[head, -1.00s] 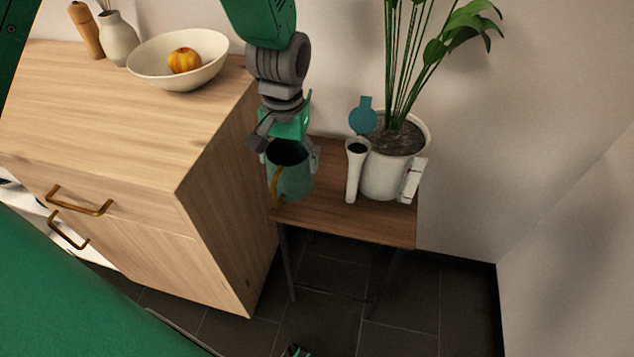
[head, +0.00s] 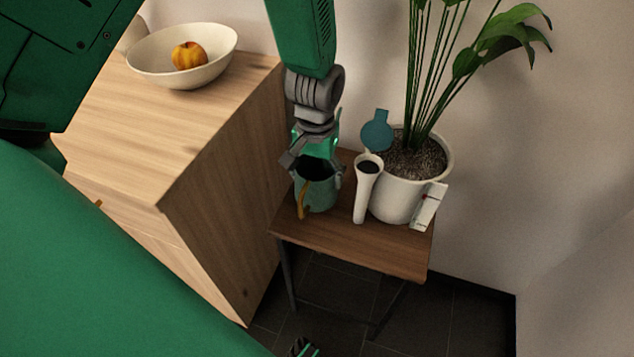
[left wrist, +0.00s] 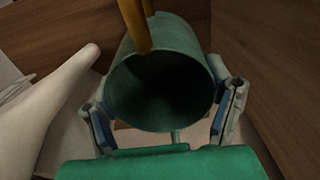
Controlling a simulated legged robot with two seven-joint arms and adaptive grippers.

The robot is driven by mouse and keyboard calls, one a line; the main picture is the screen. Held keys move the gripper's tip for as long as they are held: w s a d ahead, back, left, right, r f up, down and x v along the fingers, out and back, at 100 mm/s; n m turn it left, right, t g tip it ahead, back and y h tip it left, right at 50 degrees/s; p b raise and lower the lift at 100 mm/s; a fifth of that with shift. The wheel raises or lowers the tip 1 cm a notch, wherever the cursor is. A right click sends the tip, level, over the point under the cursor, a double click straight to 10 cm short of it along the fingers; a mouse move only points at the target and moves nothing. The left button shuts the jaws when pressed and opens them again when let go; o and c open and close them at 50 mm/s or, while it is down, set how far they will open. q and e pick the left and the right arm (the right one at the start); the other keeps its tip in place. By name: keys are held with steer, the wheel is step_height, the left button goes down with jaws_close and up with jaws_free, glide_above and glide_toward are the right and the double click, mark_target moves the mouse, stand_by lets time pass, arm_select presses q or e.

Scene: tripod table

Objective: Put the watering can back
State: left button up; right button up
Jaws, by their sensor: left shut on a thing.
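The green watering can (head: 318,193) with a yellow-brown handle is upright above the small wooden table (head: 345,238), near its left end. My left gripper (head: 318,168) comes from above and is shut on the can. In the left wrist view the fingers (left wrist: 163,115) grip the green can (left wrist: 160,85) from both sides, its dark opening facing the camera. I cannot tell whether its base touches the table.
A white tapered vessel (head: 366,190) stands close right of the can. A potted plant (head: 398,200) with a white tag (head: 430,207) and a blue-green round piece (head: 376,132) is behind it. A wooden cabinet (head: 215,190) with a bowl (head: 150,60) stands left.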

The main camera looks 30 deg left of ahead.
arm_select(q)
steer(key=shift+f, duration=1.25)
steer(key=shift+f, duration=0.1)
steer(key=o, duration=1.7)
step_height(320, 180, up, 12)
steer(key=p, duration=0.3)
steer(key=shift+m+y, duration=0.3)
steer(key=shift+m, duration=0.4)
steer(key=s+f, duration=0.3)
steer(key=f, duration=0.1)
steer(key=s+a+f, duration=0.1)
steer(key=s+f, duration=0.2)
steer(key=f, duration=0.2)
steer(key=s+f, duration=0.4)
steer(key=shift+s+a+f, duration=0.1)
steer(key=shift+a+f, duration=0.2)
steer(key=shift+f, duration=0.05)
steer(key=shift+m+t, duration=0.3)
steer(key=shift+m, duration=0.6)
steer(key=s+f, duration=0.2)
steer(key=s, duration=0.2)
steer(key=s+f, duration=0.2)
steer(key=s, duration=0.2)
steer(key=s+f, duration=0.2)
steer(key=s, duration=0.2)
steer(key=shift+s+d, duration=0.2)
